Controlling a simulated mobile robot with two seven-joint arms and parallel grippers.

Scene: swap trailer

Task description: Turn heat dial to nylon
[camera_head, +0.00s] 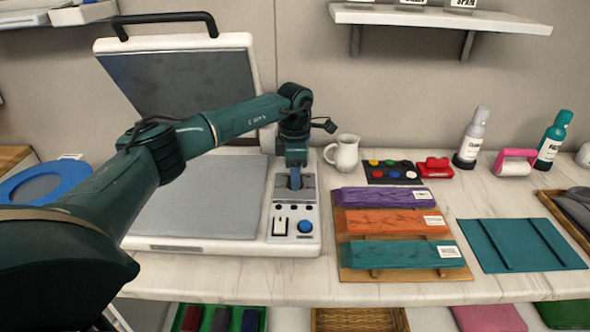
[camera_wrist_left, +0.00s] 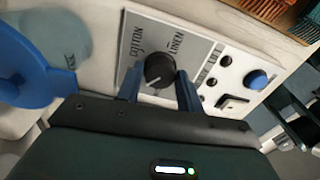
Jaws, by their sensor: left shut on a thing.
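The heat dial (camera_wrist_left: 160,67) is a black round knob on a grey plate of the press's control panel (camera_head: 308,224). In the left wrist view the words COTTON and LINEN show beyond the dial; a nylon mark cannot be seen. A pale pointer line on the dial faces toward my gripper, but its exact setting cannot be told. My left gripper (camera_head: 295,180) points down onto the panel, its two blue fingers shut on the dial, one on each side. In the left wrist view the gripper (camera_wrist_left: 160,86) hides the near part of the plate. My right gripper is not in view.
The press lid (camera_head: 182,78) stands open behind my left arm. A white switch (camera_head: 279,227) and a blue button (camera_head: 305,227) sit just before the dial.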

